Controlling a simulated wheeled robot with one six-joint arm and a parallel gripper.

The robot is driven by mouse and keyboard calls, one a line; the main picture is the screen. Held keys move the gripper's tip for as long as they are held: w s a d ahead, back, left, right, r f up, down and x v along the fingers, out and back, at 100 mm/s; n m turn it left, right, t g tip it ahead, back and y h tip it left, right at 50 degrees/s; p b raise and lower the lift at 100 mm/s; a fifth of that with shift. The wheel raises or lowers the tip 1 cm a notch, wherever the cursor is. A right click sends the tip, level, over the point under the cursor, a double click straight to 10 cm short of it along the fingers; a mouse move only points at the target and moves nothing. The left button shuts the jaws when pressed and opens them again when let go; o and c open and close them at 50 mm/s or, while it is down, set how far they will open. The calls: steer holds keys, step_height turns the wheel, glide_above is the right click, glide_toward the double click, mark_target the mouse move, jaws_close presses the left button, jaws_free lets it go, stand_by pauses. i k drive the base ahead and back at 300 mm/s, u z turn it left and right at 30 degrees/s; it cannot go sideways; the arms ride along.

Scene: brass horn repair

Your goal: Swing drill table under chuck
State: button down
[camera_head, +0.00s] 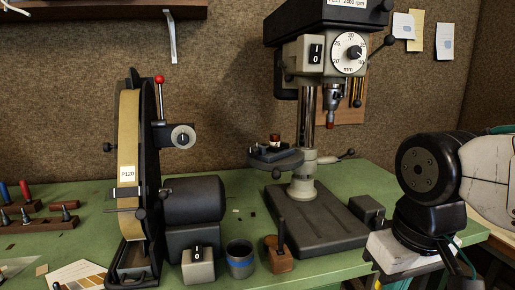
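The drill press stands on the green bench. Its chuck (333,97) hangs from the head, with a reddish-brown tip below it. The drill table (289,163) is a small dark plate on the column (307,122), swung out to the left and not under the chuck. A small dark fixture with a reddish-brown piece (274,142) sits on the table. The space directly under the chuck is open down to the drill base (315,226). My gripper is not in view; only my arm shows at the right.
A belt grinder (129,187) with motor stands left of the drill. A blue-banded cup (240,262), a brown block with a peg (280,258) and a switch box (198,268) line the front edge. A dark box (367,210) sits right of the drill base.

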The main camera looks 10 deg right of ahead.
mark_target(288, 159)
steer(key=k, duration=0.1)
steer(key=u, duration=0.85)
steer(key=i, duration=0.6)
steer(key=z, duration=0.8)
